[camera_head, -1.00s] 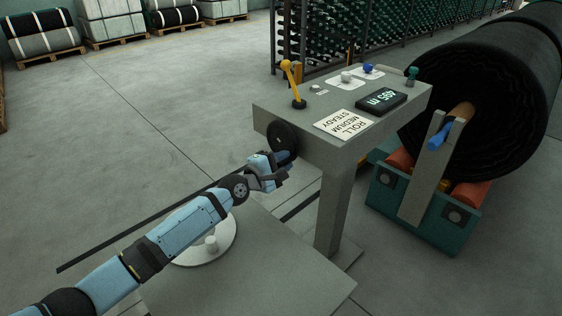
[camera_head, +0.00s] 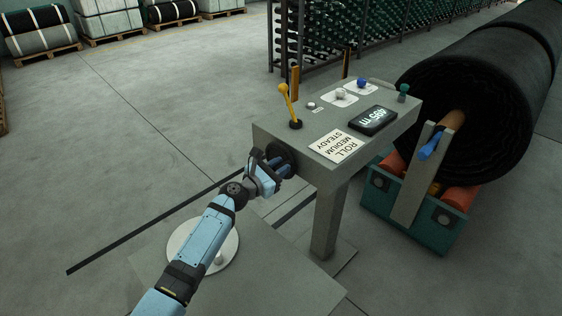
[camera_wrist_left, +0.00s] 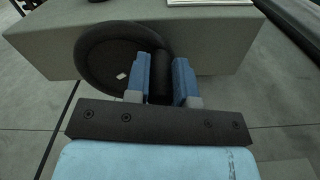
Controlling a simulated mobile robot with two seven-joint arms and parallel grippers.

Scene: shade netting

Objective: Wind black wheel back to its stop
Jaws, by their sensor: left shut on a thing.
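The black wheel (camera_head: 278,157) is mounted on the left side face of the grey control console (camera_head: 323,159). In the left wrist view the wheel (camera_wrist_left: 103,62) shows as a dark disc with a thick rim and a small white mark. My left gripper (camera_head: 279,168) is at the wheel and covers part of it. In the left wrist view its two blue fingers (camera_wrist_left: 160,84) are closed around a black handle (camera_wrist_left: 160,80) at the wheel's right edge. My right gripper is not in view.
On the console top are a yellow lever (camera_head: 289,106), a display reading 495 m (camera_head: 373,121), a "ROLL MEDIUM STEADY" card (camera_head: 336,146) and several knobs. A large black netting roll (camera_head: 470,110) rests on a teal cradle (camera_head: 410,224) at right. Open floor lies left.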

